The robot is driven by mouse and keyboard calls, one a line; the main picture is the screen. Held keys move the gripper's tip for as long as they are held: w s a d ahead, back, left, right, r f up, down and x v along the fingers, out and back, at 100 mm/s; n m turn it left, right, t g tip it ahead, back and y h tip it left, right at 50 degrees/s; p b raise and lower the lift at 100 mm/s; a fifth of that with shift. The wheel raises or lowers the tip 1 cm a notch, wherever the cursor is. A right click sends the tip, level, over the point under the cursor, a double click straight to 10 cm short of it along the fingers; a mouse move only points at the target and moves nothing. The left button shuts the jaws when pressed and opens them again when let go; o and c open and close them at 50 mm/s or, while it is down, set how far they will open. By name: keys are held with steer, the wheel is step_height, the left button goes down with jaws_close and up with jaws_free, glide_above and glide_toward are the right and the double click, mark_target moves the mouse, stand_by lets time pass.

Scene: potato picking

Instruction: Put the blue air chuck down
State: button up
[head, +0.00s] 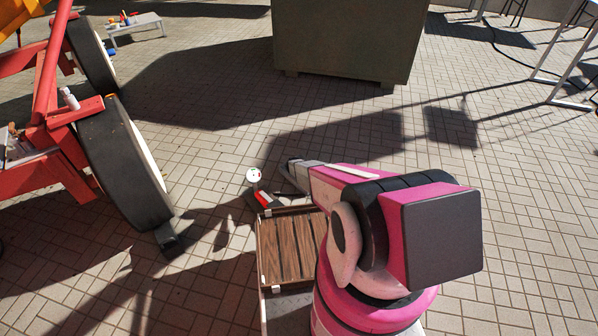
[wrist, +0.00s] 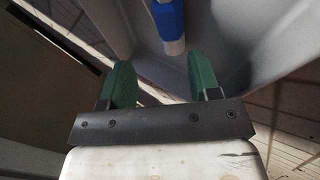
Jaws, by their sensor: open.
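The blue air chuck (wrist: 170,18) shows at the top of the wrist view, as a blue body with a pale tip pointing toward my gripper. It lies against or inside a grey, smooth-walled container (wrist: 225,45). Its far end is cut off by the frame. My gripper (wrist: 160,65) is open, with its two green fingers spread wide and nothing between them. The chuck's tip is just beyond the fingertips, apart from both. In the head view I cannot make out the chuck, and my pink arm hides much of the area around my gripper.
A red vehicle with a large black wheel (head: 124,165) stands at left. A large grey-green box (head: 345,45) stands ahead. A small table (head: 137,24) with tools is at the far left. A wooden-slatted tray (head: 291,248) lies beside my arm. Paved floor is open at right.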

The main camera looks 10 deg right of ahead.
steer(key=s+d+r+m+g, duration=0.1)
steer(key=s+r+m, duration=0.1)
steer(key=s+r, duration=0.6)
steer(key=s+r+m+g, duration=0.1)
steer(key=s+r, duration=0.3)
steer(key=r, duration=0.8)
steer(key=s+d+r+m+g, duration=0.1)
steer(key=s+r+m, duration=0.1)
steer(key=s+r, duration=0.6)
steer(key=s+r+m+g+y, duration=0.1)
steer(key=s+r+g, duration=0.1)
steer(key=s+r, duration=0.6)
steer(key=s+a+r+m+g+y, duration=0.1)
steer(key=s+r+m+y, duration=0.1)
steer(key=s+r, duration=0.7)
step_height(320, 180, up, 5)
steer(key=shift+s+r+m+g, duration=0.1)
steer(key=shift+s+m+g, duration=0.2)
steer(key=shift+g, duration=0.1)
steer(key=shift+a, duration=0.1)
